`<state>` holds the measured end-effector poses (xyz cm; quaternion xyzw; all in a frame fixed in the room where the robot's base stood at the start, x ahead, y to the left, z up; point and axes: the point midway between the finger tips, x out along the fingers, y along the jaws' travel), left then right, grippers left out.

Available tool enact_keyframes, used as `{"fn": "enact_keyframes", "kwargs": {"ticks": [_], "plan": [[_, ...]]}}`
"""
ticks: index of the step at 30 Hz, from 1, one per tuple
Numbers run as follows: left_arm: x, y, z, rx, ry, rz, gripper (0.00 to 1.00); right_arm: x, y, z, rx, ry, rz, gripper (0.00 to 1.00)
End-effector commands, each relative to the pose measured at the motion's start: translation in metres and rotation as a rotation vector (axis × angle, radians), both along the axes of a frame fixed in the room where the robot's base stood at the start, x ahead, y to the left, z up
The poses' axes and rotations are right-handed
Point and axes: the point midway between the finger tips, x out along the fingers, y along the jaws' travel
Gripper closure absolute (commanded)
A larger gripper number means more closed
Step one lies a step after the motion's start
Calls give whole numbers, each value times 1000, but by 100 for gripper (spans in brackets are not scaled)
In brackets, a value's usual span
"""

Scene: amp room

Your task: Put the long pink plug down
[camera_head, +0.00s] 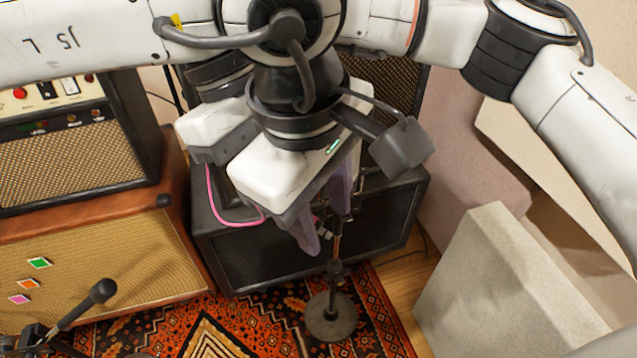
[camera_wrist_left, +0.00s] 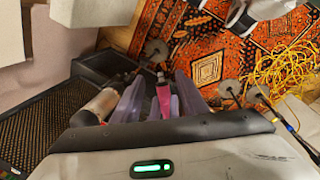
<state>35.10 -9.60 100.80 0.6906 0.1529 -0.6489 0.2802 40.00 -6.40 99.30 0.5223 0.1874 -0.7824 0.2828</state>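My left gripper (camera_head: 322,215) hangs in the middle of the head view, its pale purple fingers pointing down in front of a dark speaker cabinet. The long pink plug (camera_wrist_left: 163,98) shows between those fingers in the left wrist view (camera_wrist_left: 160,95), lengthwise, with its tip outward. I read the fingers as shut on it, though their contact is partly hidden. A pink cable (camera_head: 218,208) loops down left of the gripper in the head view. A second white gripper body, which seems to be my right one, shows behind; its fingers are hidden.
The dark speaker cabinet (camera_head: 300,255) stands behind the left gripper. A stand with a round base (camera_head: 331,317) is below it on the patterned rug (camera_head: 215,335). A tan amplifier (camera_head: 110,265) is at left, a microphone (camera_head: 90,302) before it, and a pale block (camera_head: 500,290) at right.

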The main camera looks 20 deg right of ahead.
Motion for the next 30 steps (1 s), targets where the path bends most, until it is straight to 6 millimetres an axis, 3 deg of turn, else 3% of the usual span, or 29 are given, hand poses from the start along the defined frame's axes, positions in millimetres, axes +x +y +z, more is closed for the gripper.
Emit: {"fn": "enact_keyframes", "kwargs": {"ticks": [6,15,17,22,24,25,28,30], "plan": [[1,-3,-18,0,1,-1,61,0,0,0,0,0,0,100],[2,-4,-21,-1,0,-1,61,0,0,0,0,0,0,100],[2,-4,-20,-1,0,-1,67,0,0,0,0,0,0,100],[2,-4,-20,-1,0,0,96,0,0,0,0,0,0,100],[2,-4,-20,-2,0,0,100,0,0,0,1,1,0,100],[2,-4,-20,-3,-1,0,100,0,0,0,1,1,1,80],[3,-4,-20,-3,-1,0,100,0,0,0,1,1,1,63],[2,-4,-20,-3,-1,0,100,0,0,0,1,1,0,62]]}}
